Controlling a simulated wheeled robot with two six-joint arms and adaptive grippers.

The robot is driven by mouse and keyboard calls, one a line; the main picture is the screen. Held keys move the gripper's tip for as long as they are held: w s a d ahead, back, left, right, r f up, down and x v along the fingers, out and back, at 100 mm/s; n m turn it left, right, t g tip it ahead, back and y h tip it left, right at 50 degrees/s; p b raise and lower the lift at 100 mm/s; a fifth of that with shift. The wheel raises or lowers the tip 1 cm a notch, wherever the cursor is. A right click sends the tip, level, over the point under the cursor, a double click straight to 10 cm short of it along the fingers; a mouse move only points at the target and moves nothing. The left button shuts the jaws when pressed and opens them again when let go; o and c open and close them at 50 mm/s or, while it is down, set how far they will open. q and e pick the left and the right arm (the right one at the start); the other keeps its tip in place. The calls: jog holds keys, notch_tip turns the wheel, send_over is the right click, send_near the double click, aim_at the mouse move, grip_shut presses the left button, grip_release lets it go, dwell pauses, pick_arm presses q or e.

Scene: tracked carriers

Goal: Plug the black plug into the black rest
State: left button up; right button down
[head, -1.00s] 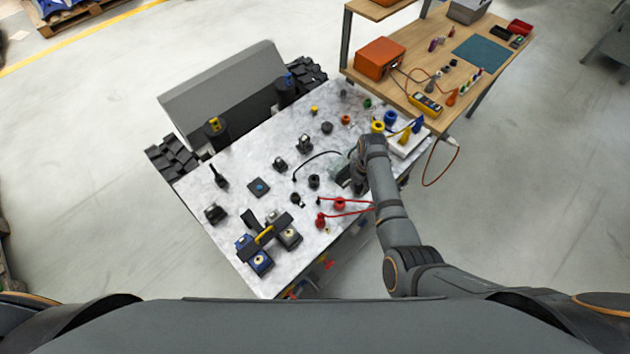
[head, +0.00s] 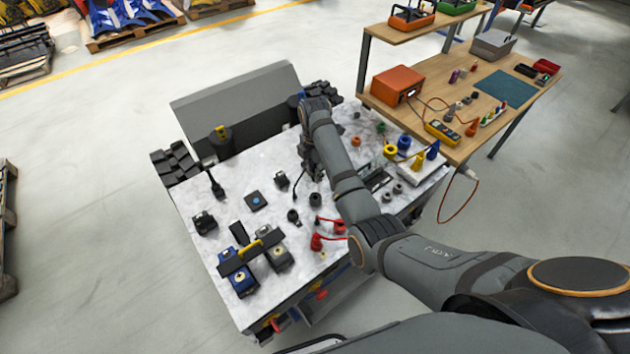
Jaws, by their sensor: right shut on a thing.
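My right gripper (head: 316,174) points down over the middle of the marble-topped carrier. It is shut, and its fingertips are small and partly hidden by my own wrist and forearm. A black cable (head: 297,181) runs up to it, so the thing in its jaws appears to be the black plug, itself not clearly seen. A black ring-shaped piece (head: 316,200), which looks like the black rest, stands on the top just below the gripper in the picture, apart from it as far as I can tell. My left gripper is out of view.
Red pieces with a red cable (head: 317,241) lie near the front edge. Blue and grey blocks under a black bar (head: 240,262) stand front left. Yellow (head: 390,152) and blue (head: 404,143) rings stand at the right. A wooden bench (head: 462,85) is behind right.

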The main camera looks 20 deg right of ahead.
jog(key=shift+w, duration=0.1)
jog(key=shift+p, duration=0.3)
jog(key=shift+f+b, duration=0.65)
jog(key=shift+f, duration=2.25)
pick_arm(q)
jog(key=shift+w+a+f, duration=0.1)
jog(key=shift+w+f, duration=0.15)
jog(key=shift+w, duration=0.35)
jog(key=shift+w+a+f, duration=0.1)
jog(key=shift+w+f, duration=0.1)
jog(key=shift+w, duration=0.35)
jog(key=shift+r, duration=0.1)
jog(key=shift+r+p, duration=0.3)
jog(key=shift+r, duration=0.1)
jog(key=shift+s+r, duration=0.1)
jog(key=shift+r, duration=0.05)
